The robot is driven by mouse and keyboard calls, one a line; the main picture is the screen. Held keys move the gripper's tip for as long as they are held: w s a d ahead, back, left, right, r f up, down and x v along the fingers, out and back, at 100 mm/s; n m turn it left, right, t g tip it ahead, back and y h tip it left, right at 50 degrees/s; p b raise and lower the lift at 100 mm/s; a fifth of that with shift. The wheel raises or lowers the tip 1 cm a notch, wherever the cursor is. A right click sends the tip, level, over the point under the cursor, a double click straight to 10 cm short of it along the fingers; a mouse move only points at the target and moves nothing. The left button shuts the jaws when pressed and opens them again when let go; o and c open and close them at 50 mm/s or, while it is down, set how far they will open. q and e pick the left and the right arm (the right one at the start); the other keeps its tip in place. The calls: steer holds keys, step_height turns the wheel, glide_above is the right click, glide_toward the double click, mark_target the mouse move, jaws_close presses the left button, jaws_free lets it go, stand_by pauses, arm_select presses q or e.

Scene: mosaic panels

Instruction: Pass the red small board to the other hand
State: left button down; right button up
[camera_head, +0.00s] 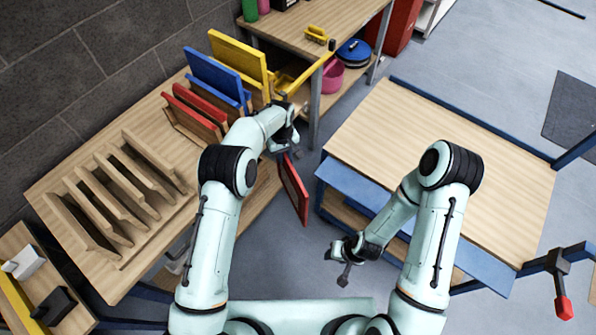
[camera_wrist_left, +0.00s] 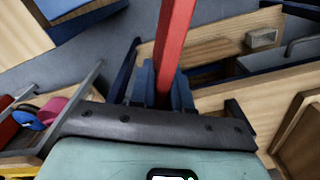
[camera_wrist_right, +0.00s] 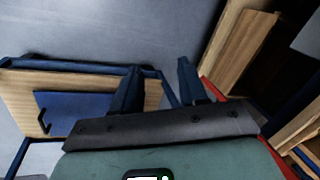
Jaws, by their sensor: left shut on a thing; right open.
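The red small board (camera_head: 294,189) hangs tilted in front of the left bench, below my left gripper (camera_head: 284,154). My left gripper is shut on its upper end. In the left wrist view the red board (camera_wrist_left: 174,40) stands edge-on between the blue fingers (camera_wrist_left: 162,85). My right gripper (camera_head: 343,262) is open and empty, low down and to the right of the board, apart from it. In the right wrist view its two blue fingers (camera_wrist_right: 160,88) stand apart with nothing between them. A red edge (camera_wrist_right: 213,90) shows behind them to the right.
The left bench (camera_head: 150,238) carries wooden slotted racks (camera_head: 120,195) and red (camera_head: 195,108), blue (camera_head: 215,75) and yellow (camera_head: 238,55) panels in stands. A wooden-topped table (camera_head: 440,150) with blue edges stands at the right. Grey floor (camera_head: 265,255) lies open between them.

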arm_select(q)
steer(key=shift+r, duration=0.1)
arm_select(e)
steer(key=w+a+r+n+t+h, duration=0.1)
steer(key=w+r+n+t, duration=0.2)
steer(key=w+r, duration=0.4)
steer(key=n+t+y, duration=0.1)
steer(key=n+t, duration=0.3)
glide_toward(294, 174)
steer(key=x, duration=1.1)
steer(key=shift+f, duration=0.1)
steer(key=shift+c, duration=0.3)
jaws_close()
arm_select(q)
steer(key=c, duration=1)
jaws_free()
arm_select(e)
steer(key=shift+a, duration=0.1)
